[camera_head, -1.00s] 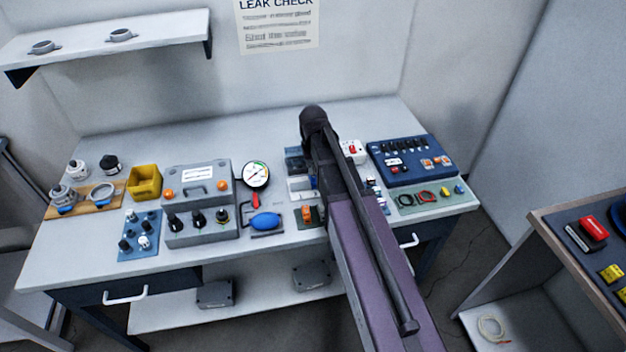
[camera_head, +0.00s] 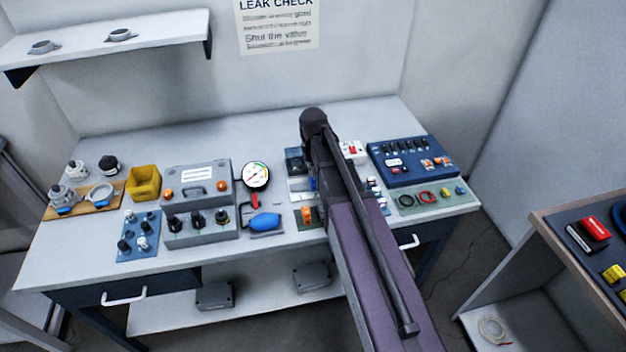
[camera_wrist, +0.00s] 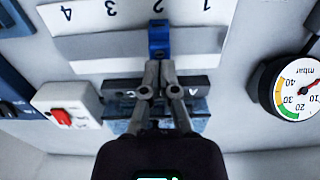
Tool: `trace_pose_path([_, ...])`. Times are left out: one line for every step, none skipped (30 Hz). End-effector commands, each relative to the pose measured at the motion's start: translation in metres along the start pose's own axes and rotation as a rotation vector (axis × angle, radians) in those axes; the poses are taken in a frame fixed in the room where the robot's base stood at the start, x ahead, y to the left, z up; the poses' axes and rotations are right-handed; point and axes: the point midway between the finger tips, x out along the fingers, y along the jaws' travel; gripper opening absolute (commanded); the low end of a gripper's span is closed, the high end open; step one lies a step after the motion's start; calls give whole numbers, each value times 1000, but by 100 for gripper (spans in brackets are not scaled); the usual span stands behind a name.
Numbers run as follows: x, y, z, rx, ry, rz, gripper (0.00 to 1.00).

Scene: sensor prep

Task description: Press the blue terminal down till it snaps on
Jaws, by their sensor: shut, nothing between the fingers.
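The blue terminal (camera_wrist: 158,38) sits on a pale rail (camera_wrist: 105,46) beside a strip numbered 1 to 4, upside down in the wrist view.
A dark block (camera_wrist: 195,88) lies behind the fingers. A white box with a red knob (camera_wrist: 62,117) and a pressure gauge (camera_wrist: 292,88) flank the gripper. In the head view a blue hand bulb (camera_head: 265,222) and a navy switch panel (camera_head: 410,172) stand on the bench.

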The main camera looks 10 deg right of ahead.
Motion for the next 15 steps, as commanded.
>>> trace_pose_path([-1,0,0,0,0,0,0])
trace_pose_path([-2,0,0,0,0,0,0])
trace_pose_path([-4,0,0,0,0,0,0])
trace_pose_path([-5,0,0,0,0,0,0])
trace_pose_path([-7,0,0,0,0,0,0])
trace_pose_path([-9,0,0,0,0,0,0])
trace_pose_path([-11,0,0,0,0,0,0])
trace_pose_path([-13,0,0,0,0,0,0])
trace_pose_path([-15,0,0,0,0,0,0])
trace_pose_path([-17,0,0,0,0,0,0])
trace_pose_path([-19,0,0,0,0,0,0])
trace_pose_path([-21,0,0,0,0,0,0])
trace_pose_path([-23,0,0,0,0,0,0])
trace_pose_path([-24,0,0,0,0,0,0])
trace_pose_path([-26,0,0,0,0,0,0])
